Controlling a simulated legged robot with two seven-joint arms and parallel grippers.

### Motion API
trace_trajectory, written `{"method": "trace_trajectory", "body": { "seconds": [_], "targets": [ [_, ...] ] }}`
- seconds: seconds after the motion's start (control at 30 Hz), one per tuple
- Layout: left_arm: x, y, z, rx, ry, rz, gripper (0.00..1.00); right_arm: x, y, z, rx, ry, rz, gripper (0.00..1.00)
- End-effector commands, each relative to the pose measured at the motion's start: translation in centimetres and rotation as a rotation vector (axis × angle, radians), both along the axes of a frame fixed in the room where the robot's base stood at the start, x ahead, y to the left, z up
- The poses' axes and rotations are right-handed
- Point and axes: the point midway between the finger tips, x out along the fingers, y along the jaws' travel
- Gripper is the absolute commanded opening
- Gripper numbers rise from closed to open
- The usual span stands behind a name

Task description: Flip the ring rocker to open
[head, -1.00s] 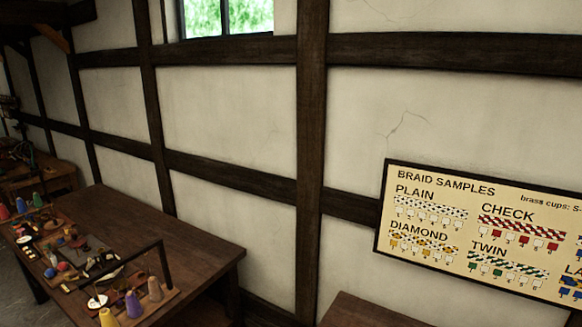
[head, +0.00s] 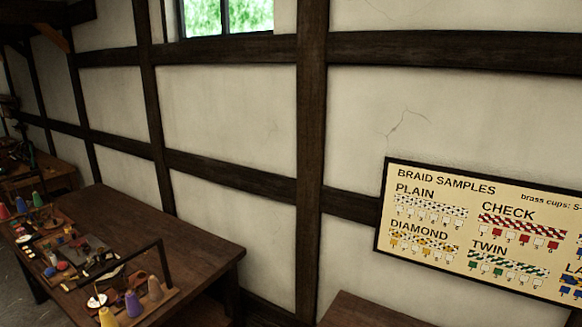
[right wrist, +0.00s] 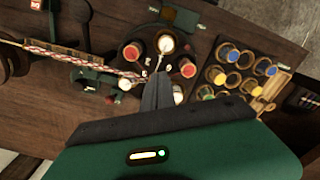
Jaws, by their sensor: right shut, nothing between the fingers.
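My right gripper (right wrist: 161,78) is shut and empty in the right wrist view. Its dark fingers point at a dark round ring of bobbins on the wooden bench. A red-topped bobbin (right wrist: 131,51) and another red one (right wrist: 188,68) stand on the ring, with a white-topped bobbin (right wrist: 166,43) between them. A red and white braid (right wrist: 85,58) runs from the left to the ring. I cannot make out the ring rocker for certain; the fingers hide part of the ring. I cannot tell whether the fingertips touch anything. Neither gripper shows in the head view.
Right of the ring stand several cups with yellow and blue tops, such as a blue one (right wrist: 232,55). In the head view, a cluttered table (head: 205,243) stands at left. A braid samples board (head: 470,188) hangs on the wall.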

Motion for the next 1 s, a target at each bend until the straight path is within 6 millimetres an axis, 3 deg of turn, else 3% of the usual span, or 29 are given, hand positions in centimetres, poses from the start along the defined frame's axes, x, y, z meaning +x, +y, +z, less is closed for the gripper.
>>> {"method": "trace_trajectory", "body": {
  "seconds": [0.77,1.0],
  "targets": [
    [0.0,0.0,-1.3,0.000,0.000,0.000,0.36,0.0,0.0,-1.7,0.000,0.000,0.000,0.00],
    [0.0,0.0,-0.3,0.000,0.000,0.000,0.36,0.0,0.0,-0.5,0.000,-0.001,0.000,0.00]
  ]
}}
